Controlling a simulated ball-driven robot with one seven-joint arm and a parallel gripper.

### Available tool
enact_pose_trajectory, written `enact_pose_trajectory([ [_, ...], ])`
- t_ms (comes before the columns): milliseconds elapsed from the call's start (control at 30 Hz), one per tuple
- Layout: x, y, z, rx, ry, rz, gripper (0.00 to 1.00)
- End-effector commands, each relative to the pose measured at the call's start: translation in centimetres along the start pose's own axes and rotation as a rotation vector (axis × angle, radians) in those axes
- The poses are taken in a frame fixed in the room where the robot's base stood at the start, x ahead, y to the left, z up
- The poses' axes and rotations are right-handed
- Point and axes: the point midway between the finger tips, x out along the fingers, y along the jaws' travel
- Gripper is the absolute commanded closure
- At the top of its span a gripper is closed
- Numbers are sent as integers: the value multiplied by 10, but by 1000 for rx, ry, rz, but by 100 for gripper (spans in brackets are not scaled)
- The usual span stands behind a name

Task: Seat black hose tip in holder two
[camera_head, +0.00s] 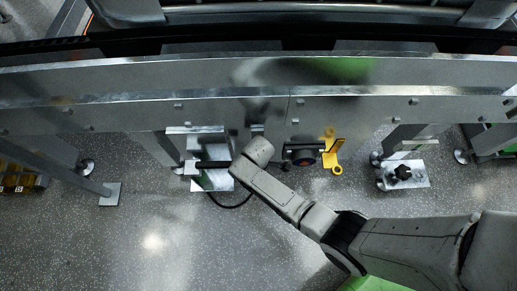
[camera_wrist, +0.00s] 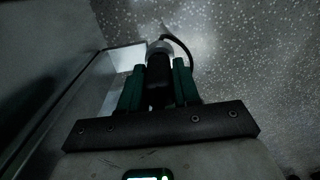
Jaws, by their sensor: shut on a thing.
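In the wrist view my gripper (camera_wrist: 158,68) has two dark green fingers shut on the black hose tip (camera_wrist: 157,73). The tip lies lengthwise between them, with a grey collar at its far end. A thin black hose (camera_wrist: 184,46) curves off to the right from there. In the head view my wrist hides the fingers and tip; a black hose loop (camera_head: 232,206) shows below and left of it. I cannot tell which fitting is holder two, nor whether the tip touches a holder.
A long metal beam (camera_head: 385,112) spans the head view. Below it are a shiny metal bracket (camera_head: 212,183) left of my wrist, a dark round fitting (camera_head: 304,155), a yellow bracket (camera_head: 334,157) and a plate with a black knob (camera_head: 403,173) at right. Speckled floor lies open below.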

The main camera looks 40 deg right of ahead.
Motion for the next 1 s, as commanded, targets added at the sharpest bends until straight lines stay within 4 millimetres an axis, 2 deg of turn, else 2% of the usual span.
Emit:
enact_pose_trajectory([
  [1000, 10, 0, 0, 0, 0, 0, 100],
])
